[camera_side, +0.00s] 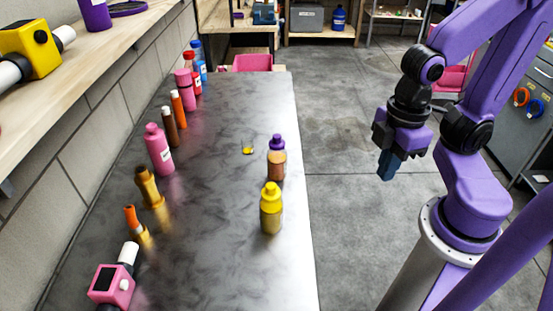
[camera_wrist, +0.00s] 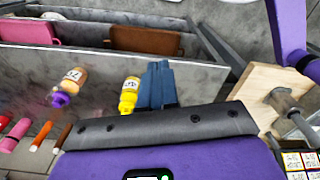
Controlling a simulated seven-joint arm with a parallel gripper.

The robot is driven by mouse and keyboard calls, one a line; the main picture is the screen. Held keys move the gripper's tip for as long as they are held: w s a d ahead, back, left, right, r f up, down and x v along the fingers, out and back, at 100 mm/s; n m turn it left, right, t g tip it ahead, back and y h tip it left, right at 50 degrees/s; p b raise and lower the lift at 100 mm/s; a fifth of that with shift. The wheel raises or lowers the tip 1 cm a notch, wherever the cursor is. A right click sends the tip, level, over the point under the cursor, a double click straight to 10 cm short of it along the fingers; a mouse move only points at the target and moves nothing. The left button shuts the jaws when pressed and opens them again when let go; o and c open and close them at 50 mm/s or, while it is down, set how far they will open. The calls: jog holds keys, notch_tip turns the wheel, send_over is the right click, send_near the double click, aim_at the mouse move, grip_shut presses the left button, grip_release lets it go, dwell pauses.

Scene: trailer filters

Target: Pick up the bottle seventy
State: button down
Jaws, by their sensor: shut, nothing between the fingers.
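An amber bottle with a purple cap (camera_side: 276,160) stands on the right part of the grey table. In the wrist view the same bottle (camera_wrist: 70,84) has a white label whose number looks like 70, though it is blurred. A yellow bottle (camera_side: 271,210) stands nearer the camera on the same side. It also shows in the wrist view (camera_wrist: 129,96), with a label too small to read surely. My gripper (camera_side: 388,168) hangs in the air to the right of the table, apart from both bottles. Its blue fingers (camera_wrist: 158,84) are together and empty.
Along the table's left side stand several bottles and tubes, including a pink bottle (camera_side: 159,150), a brown tube (camera_side: 169,128) and a pink device (camera_side: 112,286). The table's (camera_side: 215,225) middle is mostly clear.

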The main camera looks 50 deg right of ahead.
jog(key=shift+c, duration=0.8)
grip_release()
